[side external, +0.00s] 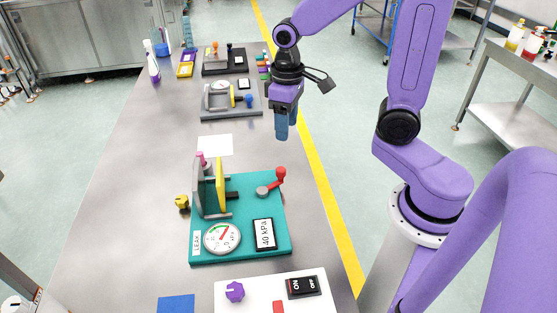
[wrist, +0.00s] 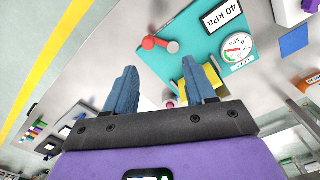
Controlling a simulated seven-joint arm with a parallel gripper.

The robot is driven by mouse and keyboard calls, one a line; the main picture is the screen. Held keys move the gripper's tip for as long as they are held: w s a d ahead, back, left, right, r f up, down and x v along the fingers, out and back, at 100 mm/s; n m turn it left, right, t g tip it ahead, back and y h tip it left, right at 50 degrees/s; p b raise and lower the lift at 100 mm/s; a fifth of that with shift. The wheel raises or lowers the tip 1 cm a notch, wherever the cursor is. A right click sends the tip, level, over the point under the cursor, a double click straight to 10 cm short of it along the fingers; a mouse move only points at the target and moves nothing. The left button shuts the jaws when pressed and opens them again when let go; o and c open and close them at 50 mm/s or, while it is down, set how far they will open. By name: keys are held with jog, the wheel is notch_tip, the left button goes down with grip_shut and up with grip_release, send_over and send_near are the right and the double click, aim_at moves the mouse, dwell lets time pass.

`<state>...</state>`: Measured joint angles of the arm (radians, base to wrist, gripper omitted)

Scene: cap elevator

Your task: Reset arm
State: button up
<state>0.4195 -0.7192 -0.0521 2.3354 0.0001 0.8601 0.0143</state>
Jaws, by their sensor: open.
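My gripper (side external: 282,132) hangs in the air with its blue fingers pointing down, near the right edge of the grey bench. In the wrist view its two fingers (wrist: 163,70) are apart and nothing is held between them. A teal station (side external: 280,243) lies nearer the camera in the side view, well clear of my gripper. It carries a red-knobbed lever (side external: 281,173), a yellow plate (side external: 220,185), a round gauge (side external: 222,238) and a "40 kPa" sign (side external: 264,233). In the wrist view the red knob (wrist: 149,42) shows beyond the fingers.
A grey station (side external: 233,114) and a dark station (side external: 218,70) stand farther back on the bench (side external: 125,170). A white panel with a purple knob (side external: 235,291) and an ON/OFF switch (side external: 303,287) is at the front. The bench's left side is mostly clear.

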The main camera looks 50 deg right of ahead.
jog(key=s+a+n, duration=0.2)
jog(key=s+n, duration=0.2)
jog(key=s, duration=0.5)
jog(key=s+a+r+n, duration=0.1)
jog(key=s+a+n, duration=0.1)
jog(key=s+n, duration=0.3)
jog(key=s, duration=0.4)
jog(key=shift+r, duration=0.2)
dwell(6.0)
